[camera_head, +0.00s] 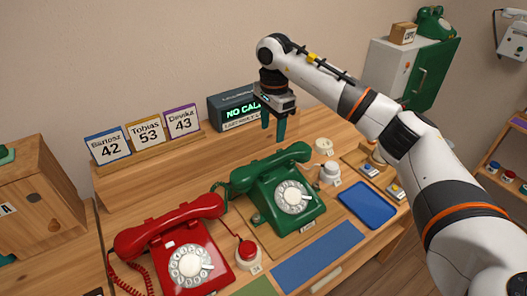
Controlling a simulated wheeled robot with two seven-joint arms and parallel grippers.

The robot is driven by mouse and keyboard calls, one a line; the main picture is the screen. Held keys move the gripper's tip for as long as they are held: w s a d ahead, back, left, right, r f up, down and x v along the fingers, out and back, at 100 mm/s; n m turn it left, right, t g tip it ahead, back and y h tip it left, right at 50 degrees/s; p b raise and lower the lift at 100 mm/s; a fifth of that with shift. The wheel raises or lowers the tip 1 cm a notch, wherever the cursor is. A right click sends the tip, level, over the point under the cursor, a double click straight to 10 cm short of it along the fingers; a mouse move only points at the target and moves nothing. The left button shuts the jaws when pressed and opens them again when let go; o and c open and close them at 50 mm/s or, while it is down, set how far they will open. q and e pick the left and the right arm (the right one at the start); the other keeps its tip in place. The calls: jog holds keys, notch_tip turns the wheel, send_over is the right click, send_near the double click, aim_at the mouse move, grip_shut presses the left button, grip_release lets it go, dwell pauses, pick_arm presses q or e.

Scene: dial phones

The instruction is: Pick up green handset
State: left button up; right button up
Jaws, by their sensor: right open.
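The green dial phone (290,199) stands on the wooden desk, right of the red phone. Its green handset (270,168) lies across the top of the phone, resting in its cradle, with its right end higher in the picture. My right gripper (274,130) points down above and behind the handset, near its right half. Its two teal fingers are apart with nothing between them. The fingertips appear clear of the handset. My left gripper is not in view.
A red phone (185,250) with its handset on stands at the left. A display box (236,112) and number cards (145,133) stand behind. A blue tray (367,205), red button (247,250) and white knob (329,172) lie near the green phone. A blue mat (318,255) is bare.

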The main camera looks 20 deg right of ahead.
aim_at(273, 158)
jog(key=shift+w+d+f, duration=0.2)
jog(key=shift+f, duration=0.4)
jog(key=f, duration=0.1)
jog(key=f+p, duration=0.1)
jog(key=f, duration=0.2)
jog(key=shift+s+f, duration=0.3)
jog(key=shift+f, duration=0.05)
jog(key=shift+f+p, duration=0.25)
jog(key=shift+p, duration=0.05)
notch_tip(273, 158, down, 4)
jog(key=shift+s+f+p, duration=0.15)
jog(key=shift+p, duration=0.65)
jog(key=shift+f, duration=0.4)
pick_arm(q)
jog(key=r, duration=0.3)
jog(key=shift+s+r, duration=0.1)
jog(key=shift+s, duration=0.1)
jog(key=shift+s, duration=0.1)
pick_arm(e)
jog(key=shift+c, duration=0.2)
